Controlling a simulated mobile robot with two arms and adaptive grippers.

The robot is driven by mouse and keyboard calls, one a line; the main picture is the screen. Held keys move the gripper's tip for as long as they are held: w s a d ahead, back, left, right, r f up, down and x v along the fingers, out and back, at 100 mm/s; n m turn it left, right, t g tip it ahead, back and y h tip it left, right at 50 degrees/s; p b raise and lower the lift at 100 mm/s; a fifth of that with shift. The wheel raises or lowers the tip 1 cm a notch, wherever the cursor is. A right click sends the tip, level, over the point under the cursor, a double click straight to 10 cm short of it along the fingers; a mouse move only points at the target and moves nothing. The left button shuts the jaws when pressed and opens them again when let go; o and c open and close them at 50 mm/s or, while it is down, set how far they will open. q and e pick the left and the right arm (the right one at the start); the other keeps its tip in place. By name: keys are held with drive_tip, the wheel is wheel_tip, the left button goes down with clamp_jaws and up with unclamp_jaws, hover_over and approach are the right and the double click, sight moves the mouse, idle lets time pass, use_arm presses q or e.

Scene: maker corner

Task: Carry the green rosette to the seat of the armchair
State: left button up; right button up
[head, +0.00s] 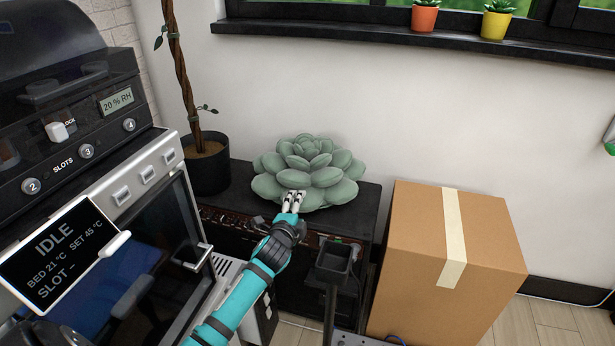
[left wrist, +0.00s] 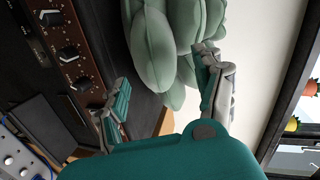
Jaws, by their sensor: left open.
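The green rosette (head: 308,172), a plump, petalled cushion-like shape, sits on top of a low black cabinet (head: 362,200) against the wall. My left gripper (head: 293,199) is at the rosette's front lower edge in the head view. In the left wrist view the rosette (left wrist: 170,45) fills the top middle. The two fingers of my left gripper (left wrist: 160,80) are spread apart with nothing held between them, and the petals lie just beyond the tips. I cannot tell whether the right fingertip touches a petal. My right gripper and the armchair are not in view.
A potted plant (head: 205,165) stands left of the rosette. A cardboard box (head: 420,260) stands to the right of the cabinet. A machine with a screen (head: 60,250) and door handle (head: 200,258) is close on the left. A small black tray on a post (head: 333,264) stands before the cabinet.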

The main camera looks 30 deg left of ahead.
use_arm(q)
drive_tip(key=x, duration=0.2)
drive_tip(key=b+x, duration=0.1)
drive_tip(key=x, duration=0.1)
drive_tip(key=shift+d+f+b, duration=0.1)
drive_tip(key=shift+f+b, duration=0.1)
drive_tip(key=shift+b, duration=0.1)
drive_tip(key=shift+w+f, duration=0.1)
drive_tip(key=shift+w, duration=0.35)
drive_tip(key=shift+w+a, duration=0.3)
drive_tip(key=shift+w, duration=0.05)
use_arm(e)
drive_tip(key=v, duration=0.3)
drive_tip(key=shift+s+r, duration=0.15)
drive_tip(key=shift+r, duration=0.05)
use_arm(q)
clamp_jaws()
